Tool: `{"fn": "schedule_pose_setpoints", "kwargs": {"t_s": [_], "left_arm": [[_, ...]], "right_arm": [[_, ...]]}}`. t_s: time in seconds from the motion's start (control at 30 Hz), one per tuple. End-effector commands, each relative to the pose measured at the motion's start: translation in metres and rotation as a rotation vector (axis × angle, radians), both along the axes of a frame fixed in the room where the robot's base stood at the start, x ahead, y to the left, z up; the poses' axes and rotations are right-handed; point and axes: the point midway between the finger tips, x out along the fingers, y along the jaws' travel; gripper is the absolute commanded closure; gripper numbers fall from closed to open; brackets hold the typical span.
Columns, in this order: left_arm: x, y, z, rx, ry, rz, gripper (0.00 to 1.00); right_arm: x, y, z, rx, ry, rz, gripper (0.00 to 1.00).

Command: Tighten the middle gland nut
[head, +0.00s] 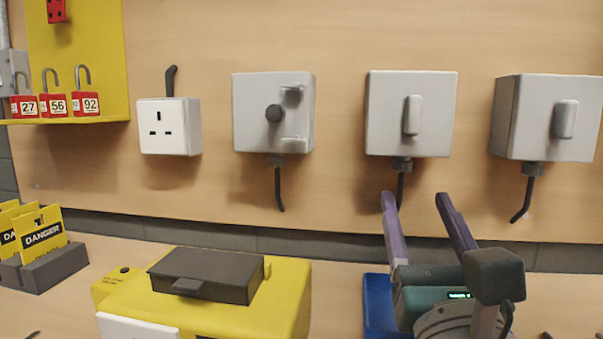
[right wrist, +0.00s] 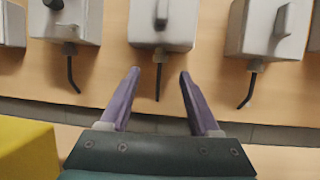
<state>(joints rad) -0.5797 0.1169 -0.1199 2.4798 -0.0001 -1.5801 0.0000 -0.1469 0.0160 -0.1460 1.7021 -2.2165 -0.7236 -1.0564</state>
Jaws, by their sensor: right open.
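Three grey boxes hang on the wooden wall panel, each with a dark gland nut and a black cable below. The middle gland nut (head: 402,164) sits under the middle box (head: 385,115); it also shows in the right wrist view (right wrist: 160,56). Its cable (head: 400,190) hangs down, partly hidden behind a finger in the head view. My right gripper (head: 415,197) is open and empty, its two purple fingers pointing up toward the wall below the middle box. In the right wrist view the cable hangs between the fingertips (right wrist: 158,73), and the nut is beyond them. My left gripper is not in view.
The left box (head: 245,115) and right box (head: 510,115) flank the middle one, with a white socket (head: 160,145) further left. A yellow case (head: 290,300) and a blue tray (head: 375,300) are on the bench. Danger signs (head: 42,233) stand at left.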

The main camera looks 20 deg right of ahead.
Motion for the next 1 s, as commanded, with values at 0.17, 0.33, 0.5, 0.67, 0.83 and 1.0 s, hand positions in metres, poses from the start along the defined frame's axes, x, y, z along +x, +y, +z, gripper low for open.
{"fn": "schedule_pose_setpoints", "kwargs": {"t_s": [0.17, 0.33, 0.5, 0.67, 0.83, 1.0], "left_arm": [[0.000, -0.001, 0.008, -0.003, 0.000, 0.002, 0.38], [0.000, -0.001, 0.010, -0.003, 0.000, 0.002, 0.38], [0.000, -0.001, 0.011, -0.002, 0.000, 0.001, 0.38], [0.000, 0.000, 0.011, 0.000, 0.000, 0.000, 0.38], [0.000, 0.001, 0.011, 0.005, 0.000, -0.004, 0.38], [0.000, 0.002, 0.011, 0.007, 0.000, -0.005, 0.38]], "right_arm": [[0.030, -0.015, 0.016, 0.002, -0.003, -0.002, 0.37], [0.049, -0.025, 0.024, 0.002, -0.002, 0.000, 0.37], [0.057, -0.029, 0.027, 0.003, -0.002, -0.001, 0.37], [0.057, -0.030, 0.027, 0.004, -0.001, -0.001, 0.37], [0.057, -0.029, 0.027, 0.004, -0.001, 0.000, 0.48], [0.057, -0.029, 0.027, 0.004, -0.001, 0.000, 0.67]]}}
